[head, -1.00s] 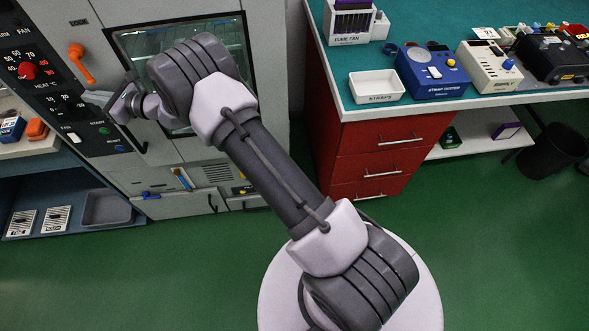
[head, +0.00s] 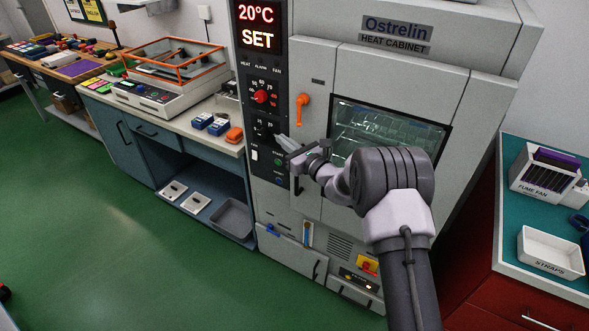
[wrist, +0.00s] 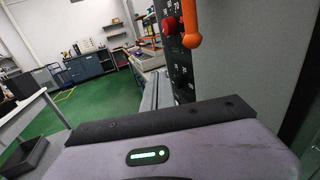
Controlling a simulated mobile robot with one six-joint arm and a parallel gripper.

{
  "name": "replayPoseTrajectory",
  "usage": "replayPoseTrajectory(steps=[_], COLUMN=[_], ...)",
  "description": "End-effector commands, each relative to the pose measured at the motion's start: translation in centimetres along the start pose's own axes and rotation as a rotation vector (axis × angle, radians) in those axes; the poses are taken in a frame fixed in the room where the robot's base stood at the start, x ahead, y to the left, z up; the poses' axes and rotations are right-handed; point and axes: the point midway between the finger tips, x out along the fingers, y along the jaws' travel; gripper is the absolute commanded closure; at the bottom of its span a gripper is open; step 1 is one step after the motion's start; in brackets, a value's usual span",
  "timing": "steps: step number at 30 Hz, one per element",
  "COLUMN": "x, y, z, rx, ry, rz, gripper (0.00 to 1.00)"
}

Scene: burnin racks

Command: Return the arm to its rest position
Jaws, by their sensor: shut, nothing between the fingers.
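My gripper (head: 281,142) is shut and empty. In the head view it points left, in front of the heat cabinet's control panel, near the lower knob and the buttons. I cannot tell whether it touches the panel. My arm reaches up from the lower right, bent at the elbow in front of the cabinet window. In the wrist view my gripper's own body with a green light fills the bottom, and the fingertips are hidden.
The heat cabinet (head: 408,62) is closed, with an orange handle (head: 302,110), a red knob (head: 261,97) and a display (head: 257,26) reading 20°C SET. A red drawer unit with a straps tray (head: 551,254) stands right. Green floor (head: 110,240) is clear at left.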

Motion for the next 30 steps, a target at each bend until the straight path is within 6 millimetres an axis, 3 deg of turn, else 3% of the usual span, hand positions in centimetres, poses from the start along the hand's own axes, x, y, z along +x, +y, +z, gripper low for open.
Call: replayPoseTrajectory(steps=[3,9,17,20,22,23,25,27,29,30], x=[-1.0,-2.7,-3.5,-3.7,-4.6,-5.5,-9.2,-14.9,-20.6,-24.5], y=[3.1,7.5,9.4,10.2,12.3,13.8,17.7,21.5,23.7,24.6], z=[0.2,0.1,-0.2,1.6,5.7,7.9,12.9,16.2,17.4,17.4], rx=[0.005,0.005,0.003,-0.028,-0.109,-0.165,-0.344,-0.573,-0.788,-0.938], ry=[0.007,0.007,0.006,0.003,-0.001,0.002,0.027,0.084,0.156,0.216], rz=[0.005,0.006,0.005,0.048,0.154,0.22,0.397,0.573,0.7,0.771], gripper=[1.0,1.0,1.0,1.0,1.0,1.0,1.0,1.0,1.0,1.0])
